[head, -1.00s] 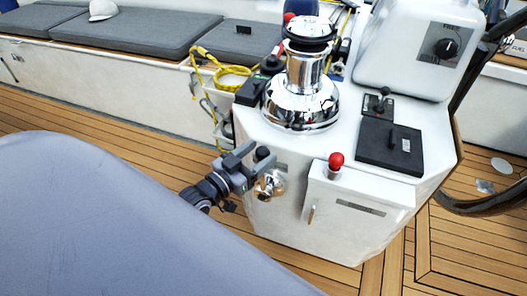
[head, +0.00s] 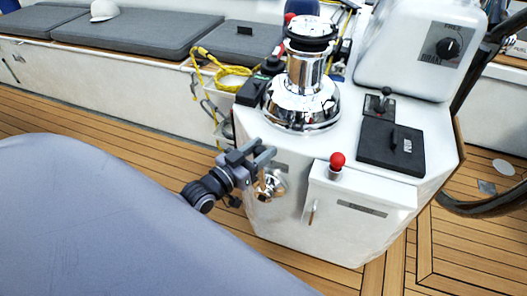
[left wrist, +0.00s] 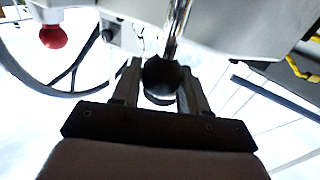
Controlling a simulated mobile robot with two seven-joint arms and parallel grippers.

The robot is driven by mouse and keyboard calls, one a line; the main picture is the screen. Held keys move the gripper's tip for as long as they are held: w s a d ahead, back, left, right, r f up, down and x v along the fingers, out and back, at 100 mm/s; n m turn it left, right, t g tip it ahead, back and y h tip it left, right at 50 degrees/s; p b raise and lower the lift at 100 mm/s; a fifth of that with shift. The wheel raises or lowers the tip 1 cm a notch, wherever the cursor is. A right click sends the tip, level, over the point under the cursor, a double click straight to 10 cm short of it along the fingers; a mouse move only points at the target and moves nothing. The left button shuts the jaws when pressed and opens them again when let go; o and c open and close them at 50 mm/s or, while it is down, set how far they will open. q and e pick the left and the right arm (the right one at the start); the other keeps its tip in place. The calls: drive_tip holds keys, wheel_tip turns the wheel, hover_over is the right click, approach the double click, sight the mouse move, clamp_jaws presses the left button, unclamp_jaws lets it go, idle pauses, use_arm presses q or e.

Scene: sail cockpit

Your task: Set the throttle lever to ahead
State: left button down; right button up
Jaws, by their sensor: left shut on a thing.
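The throttle lever has a chrome mount (head: 271,186) on the near left side of the white console. Its chrome shaft (left wrist: 177,32) and round black knob (left wrist: 162,77) show in the left wrist view. My left gripper (head: 264,154) reaches the lever from the left in the head view. Its two fingers sit on either side of the black knob and are shut on it. In the head view the fingers largely hide the knob, so the lever's exact angle is hard to read. My right gripper is not in view.
A red-knobbed lever (head: 337,162) stands on the console's front ledge. A chrome winch (head: 301,90), a small black-handled lever (head: 385,93) and a black hatch (head: 390,148) are on top. A dark wheel rim (head: 490,202) is at right. Yellow rope (head: 228,70) lies behind.

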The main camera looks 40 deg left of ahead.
use_arm(q)
drive_tip(key=s+a+f+n+t+b, duration=0.1)
drive_tip(key=a+n+b, duration=0.1)
drive_tip(key=a, duration=0.4)
drive_tip(key=shift+s+n, duration=0.2)
drive_tip(key=shift+n, duration=0.5)
drive_tip(key=shift+f, duration=0.15)
drive_tip(key=c, duration=0.7)
unclamp_jaws()
drive_tip(key=shift+d, duration=0.1)
drive_tip(key=shift+s, duration=0.1)
drive_tip(key=s+a, duration=0.1)
drive_tip(key=s, duration=0.5)
drive_tip(key=shift+s+f, duration=0.4)
